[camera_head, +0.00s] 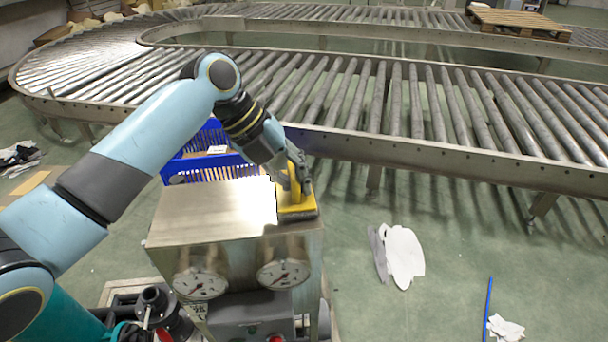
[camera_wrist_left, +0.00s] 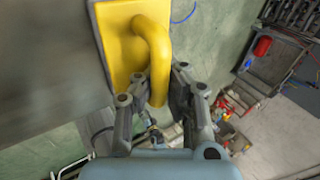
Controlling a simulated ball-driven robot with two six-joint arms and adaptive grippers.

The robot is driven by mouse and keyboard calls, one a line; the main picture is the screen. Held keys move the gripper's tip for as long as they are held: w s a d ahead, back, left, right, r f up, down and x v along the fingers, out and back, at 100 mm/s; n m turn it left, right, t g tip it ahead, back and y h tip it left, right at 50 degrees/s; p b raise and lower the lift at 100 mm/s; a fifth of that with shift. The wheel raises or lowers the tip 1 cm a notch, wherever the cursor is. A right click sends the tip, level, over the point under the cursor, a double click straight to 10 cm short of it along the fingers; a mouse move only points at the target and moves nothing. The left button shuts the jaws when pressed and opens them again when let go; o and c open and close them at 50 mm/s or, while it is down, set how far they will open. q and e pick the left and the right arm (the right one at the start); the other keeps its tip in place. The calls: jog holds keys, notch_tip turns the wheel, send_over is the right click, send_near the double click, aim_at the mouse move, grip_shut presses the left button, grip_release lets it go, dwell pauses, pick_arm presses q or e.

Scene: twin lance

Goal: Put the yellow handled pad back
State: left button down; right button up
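The yellow handled pad (camera_head: 298,208) is at the right end of the metal box top (camera_head: 215,205) in the head view. Its flat yellow plate (camera_wrist_left: 122,45) and bent yellow handle (camera_wrist_left: 155,50) show in the left wrist view. My left gripper (camera_head: 297,172) is over the pad in the head view. In the left wrist view the left gripper (camera_wrist_left: 160,80) has one finger on each side of the handle, close against it, and looks shut on it. I cannot tell whether the pad rests on the box or is just above it. My right gripper is not in view.
Two round gauges (camera_head: 200,283) are on the box front. A blue crate (camera_head: 205,170) stands behind the box, beside a roller conveyor (camera_head: 350,95). White scraps (camera_head: 402,257) and a blue rod (camera_head: 488,305) lie on the green floor at right.

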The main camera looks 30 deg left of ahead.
pick_arm(q)
jog(key=shift+s, duration=0.2)
jog(key=shift+f, duration=0.1)
jog(key=c, duration=1.5)
grip_release()
jog(key=shift+a+r, duration=0.1)
jog(key=shift+r, duration=0.25)
jog(key=b+v, duration=0.2)
jog(key=v, duration=0.9)
jog(key=shift+a+r+b, duration=0.15)
jog(key=shift+r+b, duration=0.15)
jog(key=shift+b, duration=0.05)
